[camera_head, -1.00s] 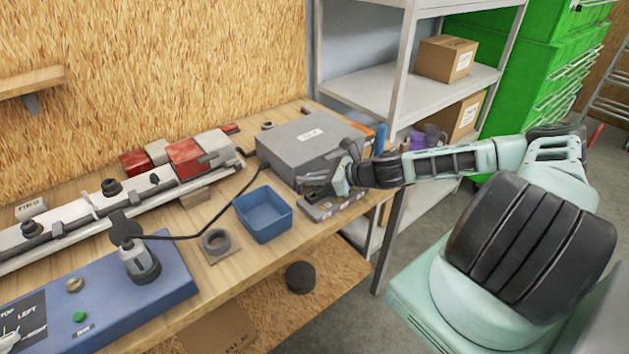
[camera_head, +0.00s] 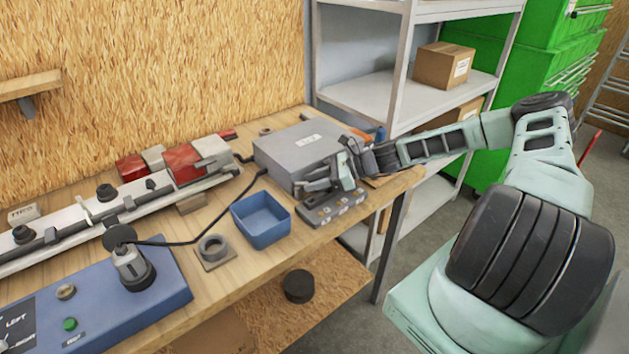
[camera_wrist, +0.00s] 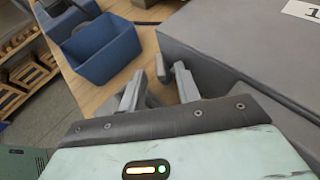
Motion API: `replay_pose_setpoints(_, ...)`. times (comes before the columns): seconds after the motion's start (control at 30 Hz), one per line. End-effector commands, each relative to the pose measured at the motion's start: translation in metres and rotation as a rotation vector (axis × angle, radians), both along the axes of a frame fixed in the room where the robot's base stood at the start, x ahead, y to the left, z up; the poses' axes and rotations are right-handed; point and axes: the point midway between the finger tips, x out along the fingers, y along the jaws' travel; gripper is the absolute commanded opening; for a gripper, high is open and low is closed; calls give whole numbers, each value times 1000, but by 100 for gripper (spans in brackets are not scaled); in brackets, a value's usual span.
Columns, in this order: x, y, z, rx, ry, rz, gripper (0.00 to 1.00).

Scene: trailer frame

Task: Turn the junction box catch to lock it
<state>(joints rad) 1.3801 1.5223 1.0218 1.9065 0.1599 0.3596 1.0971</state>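The junction box (camera_head: 290,150) is a grey closed box with a pale label on its lid, near the right end of the bench. It also fills the right of the wrist view (camera_wrist: 235,60). My gripper (camera_head: 304,186) is low along the box's front side, pointing left. In the wrist view my gripper (camera_wrist: 158,82) has its two fingers apart, beside the box wall. A small grey piece (camera_wrist: 160,67) shows between the fingertips; I cannot tell whether it is the catch or whether the fingers touch it. The catch is not clearly visible in the head view.
A grey strip with several round fittings (camera_head: 333,210) lies below my gripper at the bench edge. A blue open bin (camera_head: 262,220) stands left of it. A ring on a plate (camera_head: 213,250) and a blue control panel (camera_head: 120,300) are further left. A shelf rack stands behind right.

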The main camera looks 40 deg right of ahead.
Motion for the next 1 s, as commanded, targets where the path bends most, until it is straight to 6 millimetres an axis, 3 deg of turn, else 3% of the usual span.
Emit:
replay_pose_setpoints(0.37,-3,-7,3,-1,-2,-3,32)
replay_pose_setpoints(1.0,-79,-107,53,-3,-1,-4,32)
